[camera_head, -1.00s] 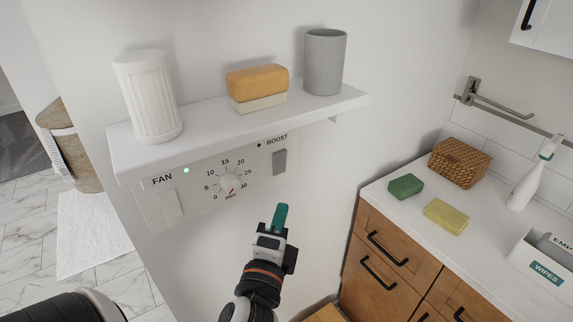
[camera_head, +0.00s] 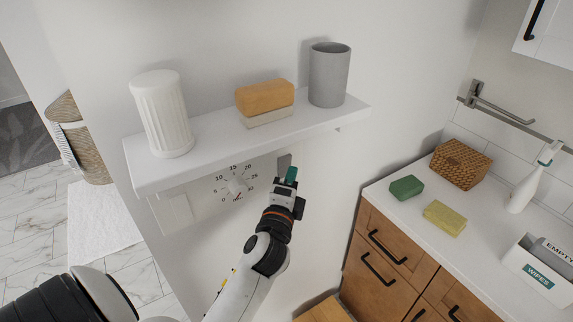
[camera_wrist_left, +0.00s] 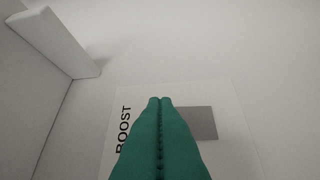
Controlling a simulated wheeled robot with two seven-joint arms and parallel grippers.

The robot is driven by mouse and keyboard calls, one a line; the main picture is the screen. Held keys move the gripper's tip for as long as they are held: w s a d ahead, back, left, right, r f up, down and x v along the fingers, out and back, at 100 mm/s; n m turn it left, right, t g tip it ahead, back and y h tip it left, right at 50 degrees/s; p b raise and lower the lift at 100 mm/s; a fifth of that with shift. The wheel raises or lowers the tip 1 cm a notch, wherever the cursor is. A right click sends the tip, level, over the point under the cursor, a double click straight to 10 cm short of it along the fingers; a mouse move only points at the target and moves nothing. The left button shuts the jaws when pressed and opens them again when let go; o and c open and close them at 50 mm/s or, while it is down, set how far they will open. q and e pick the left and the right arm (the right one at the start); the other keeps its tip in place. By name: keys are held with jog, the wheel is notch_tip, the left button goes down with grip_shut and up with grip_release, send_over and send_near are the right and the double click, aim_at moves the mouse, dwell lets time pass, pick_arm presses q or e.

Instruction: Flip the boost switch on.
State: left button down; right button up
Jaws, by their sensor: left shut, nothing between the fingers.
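The boost switch (camera_head: 284,161) is a grey rocker at the right end of the wall panel under the shelf. My left gripper (camera_head: 291,174) is shut and empty, its teal fingertips just in front of the switch's lower part. In the left wrist view, the closed teal fingers (camera_wrist_left: 160,102) point at the panel, between the BOOST lettering (camera_wrist_left: 123,130) and the grey switch (camera_wrist_left: 196,123), partly covering the switch. I cannot tell whether the fingertips touch it. The BOOST label and its lamp are hidden by the shelf in the head view. My right gripper is not in view.
The white shelf (camera_head: 215,135) juts out above the panel, holding a ribbed white jar (camera_head: 162,115), a soap bar on a dish (camera_head: 265,97) and a grey cup (camera_head: 329,75). The timer dial (camera_head: 237,187) is left of the switch. A counter (camera_head: 405,208) stands right.

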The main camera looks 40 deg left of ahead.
pick_arm(q)
jog(key=shift+w+a+r, duration=0.15)
jog(key=shift+w+a, duration=0.1)
jog(key=shift+a, duration=0.6)
jog(key=shift+w+a+r+p, duration=0.1)
jog(key=shift+a+r+p, duration=0.15)
jog(key=shift+p, duration=0.25)
jog(key=shift+f, duration=0.1)
